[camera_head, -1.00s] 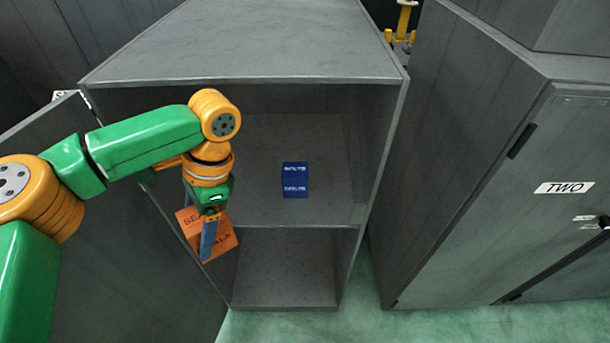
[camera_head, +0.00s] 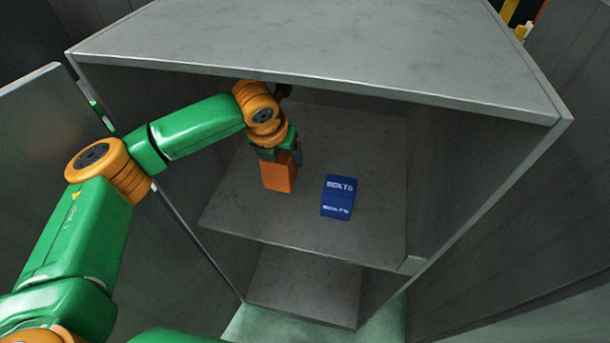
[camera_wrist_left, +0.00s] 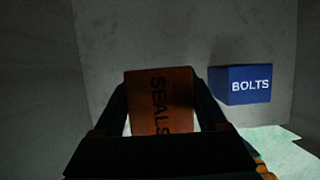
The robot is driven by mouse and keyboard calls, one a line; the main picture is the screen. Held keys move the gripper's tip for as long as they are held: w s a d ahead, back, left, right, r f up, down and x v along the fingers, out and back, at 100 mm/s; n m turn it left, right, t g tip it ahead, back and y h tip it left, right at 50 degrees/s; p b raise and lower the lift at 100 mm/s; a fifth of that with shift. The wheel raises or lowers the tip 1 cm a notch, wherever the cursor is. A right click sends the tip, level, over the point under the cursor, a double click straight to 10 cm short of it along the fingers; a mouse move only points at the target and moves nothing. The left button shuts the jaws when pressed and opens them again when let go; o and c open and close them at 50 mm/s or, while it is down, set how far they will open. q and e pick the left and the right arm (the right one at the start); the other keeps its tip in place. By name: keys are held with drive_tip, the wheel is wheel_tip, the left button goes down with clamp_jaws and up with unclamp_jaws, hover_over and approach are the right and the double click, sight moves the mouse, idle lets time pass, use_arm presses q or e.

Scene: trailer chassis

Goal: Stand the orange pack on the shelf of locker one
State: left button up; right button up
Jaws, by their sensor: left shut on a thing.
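The orange pack (camera_head: 279,174) is inside the open locker, over the left part of its shelf (camera_head: 375,241). It looks upright, and I cannot tell whether its base touches the shelf. My left gripper (camera_head: 281,158) is shut on the pack from above and behind. In the left wrist view the pack (camera_wrist_left: 160,100), lettered SEALS, sits between the two fingers (camera_wrist_left: 162,112). A blue BOLTS box (camera_head: 338,197) stands on the shelf to the right of the pack, with a gap between them. It also shows in the left wrist view (camera_wrist_left: 242,85). My right gripper is not in view.
The locker's top panel (camera_head: 320,45) lies over the arm, and its open door (camera_head: 50,150) stands at the left. The right side wall (camera_head: 480,170) bounds the shelf. Bare shelf lies around the blue box. A lower compartment (camera_head: 305,285) is empty.

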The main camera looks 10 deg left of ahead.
sight(278, 170)
use_arm(q)
drive_tip(key=f, duration=0.7)
drive_tip(key=shift+s+f, duration=0.2)
drive_tip(key=shift+s, duration=0.05)
drive_tip(key=shift+r, duration=0.1)
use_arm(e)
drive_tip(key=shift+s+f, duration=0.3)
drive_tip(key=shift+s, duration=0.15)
use_arm(q)
drive_tip(key=shift+s, duration=0.1)
drive_tip(key=o, duration=1.6)
drive_tip(key=shift+c, duration=0.2)
drive_tip(key=p+v, duration=0.7)
drive_tip(key=p, duration=0.3)
drive_tip(key=shift+r, duration=0.45)
drive_tip(key=shift+f, duration=0.2)
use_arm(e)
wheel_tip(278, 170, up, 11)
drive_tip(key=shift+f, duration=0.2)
